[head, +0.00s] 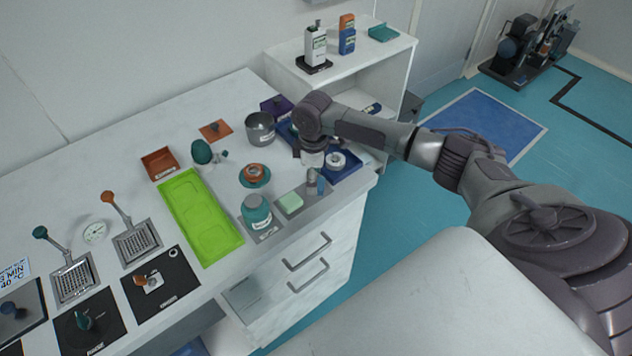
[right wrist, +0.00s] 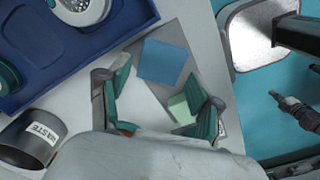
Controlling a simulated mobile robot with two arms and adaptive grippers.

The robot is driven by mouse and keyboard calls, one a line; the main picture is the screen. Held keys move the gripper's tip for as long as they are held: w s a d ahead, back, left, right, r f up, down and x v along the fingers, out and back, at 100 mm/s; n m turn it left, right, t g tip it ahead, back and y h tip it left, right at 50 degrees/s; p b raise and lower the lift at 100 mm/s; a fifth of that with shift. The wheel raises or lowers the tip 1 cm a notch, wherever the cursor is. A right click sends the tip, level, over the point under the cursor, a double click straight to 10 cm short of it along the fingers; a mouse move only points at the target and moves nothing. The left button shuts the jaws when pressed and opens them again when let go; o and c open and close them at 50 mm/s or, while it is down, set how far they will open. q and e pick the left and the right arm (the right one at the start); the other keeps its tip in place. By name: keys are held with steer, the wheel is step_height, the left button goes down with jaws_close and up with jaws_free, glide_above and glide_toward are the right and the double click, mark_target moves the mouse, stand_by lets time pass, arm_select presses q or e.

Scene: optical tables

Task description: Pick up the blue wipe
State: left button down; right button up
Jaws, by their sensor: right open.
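The blue wipe (right wrist: 163,62) is a flat square on a grey mat (right wrist: 143,50) in the right wrist view; in the head view only a bit of blue shows beside my gripper. A pale green wipe (right wrist: 181,109) lies near it on the same mat, partly behind one finger; it also shows in the head view (head: 290,203). My right gripper (right wrist: 158,80) is open and empty, its teal-padded fingers apart above the mat, with the blue wipe ahead of and between the tips. I cannot tell its exact height. My left gripper is not in view.
A blue tray (right wrist: 60,75) with round items lies beside the mat. A grey metal cup labelled WASTE (right wrist: 32,139) stands nearby.

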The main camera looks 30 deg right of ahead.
steer(key=shift+f, duration=0.9)
steer(key=shift+c, duration=0.3)
steer(key=c, duration=0.5)
steer(key=shift+r, duration=0.1)
steer(key=shift+r, duration=0.5)
step_height(320, 180, up, 3)
steer(key=shift+f+b, duration=0.15)
steer(key=shift+b, duration=0.45)
steer(key=shift+s+d+r+b, duration=0.3)
steer(key=shift+s+d+r, duration=0.7)
steer(key=shift+s, duration=0.8)
steer(key=shift+s+d+r+b, duration=0.35)
steer(key=shift+s+d+r, duration=0.3)
steer(key=shift+s+r, duration=0.95)
steer(key=shift+s+d+r+b, duration=0.3)
steer(key=shift+s+d+r, duration=0.65)
steer(key=shift+s, duration=1)
